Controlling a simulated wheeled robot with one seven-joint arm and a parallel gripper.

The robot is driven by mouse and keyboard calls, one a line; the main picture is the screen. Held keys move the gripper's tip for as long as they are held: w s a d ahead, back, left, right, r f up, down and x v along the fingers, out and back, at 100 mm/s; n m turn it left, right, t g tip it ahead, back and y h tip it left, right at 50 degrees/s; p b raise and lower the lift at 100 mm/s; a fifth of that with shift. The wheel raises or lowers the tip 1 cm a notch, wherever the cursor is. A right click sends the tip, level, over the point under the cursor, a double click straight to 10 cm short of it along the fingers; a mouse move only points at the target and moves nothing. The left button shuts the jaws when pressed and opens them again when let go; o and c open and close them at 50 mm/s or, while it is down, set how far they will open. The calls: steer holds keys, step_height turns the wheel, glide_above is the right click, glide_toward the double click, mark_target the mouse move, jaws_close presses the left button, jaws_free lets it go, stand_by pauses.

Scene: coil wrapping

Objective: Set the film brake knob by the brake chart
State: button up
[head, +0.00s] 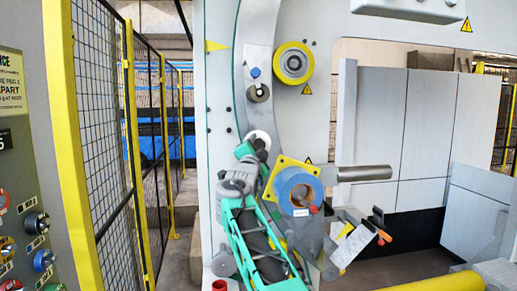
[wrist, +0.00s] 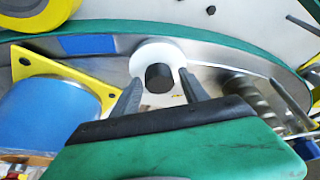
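The film brake knob (wrist: 158,77) is black and sits at the centre of a white disc (wrist: 157,52) on a grey curved arm. My gripper (wrist: 161,79) is open, with one grey finger on each side of the knob in the wrist view. I cannot tell whether the fingers touch it. In the head view my gripper (head: 252,150) is at the white disc (head: 259,136) and largely hides the knob. No sheet is clearly readable as the brake chart; a white card (head: 353,245) at the lower middle is too small to read.
A blue film roll (head: 298,188) with a yellow plate (head: 284,171) is close to the right of my gripper. A yellow roller (head: 293,63) is above. Yellow-framed mesh fencing (head: 98,75) and a control panel (head: 25,190) with a partly visible text sign (head: 11,85) stand left.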

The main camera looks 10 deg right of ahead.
steer(key=shift+o, duration=0.5)
steer(key=shift+f, duration=0.1)
steer(key=shift+s+a+f+b, duration=0.2)
steer(key=shift+s+b, duration=0.15)
steer(key=shift+b, duration=0.15)
steer(key=b+v, duration=0.4)
steer(key=v, duration=0.3)
steer(key=shift+r, duration=0.15)
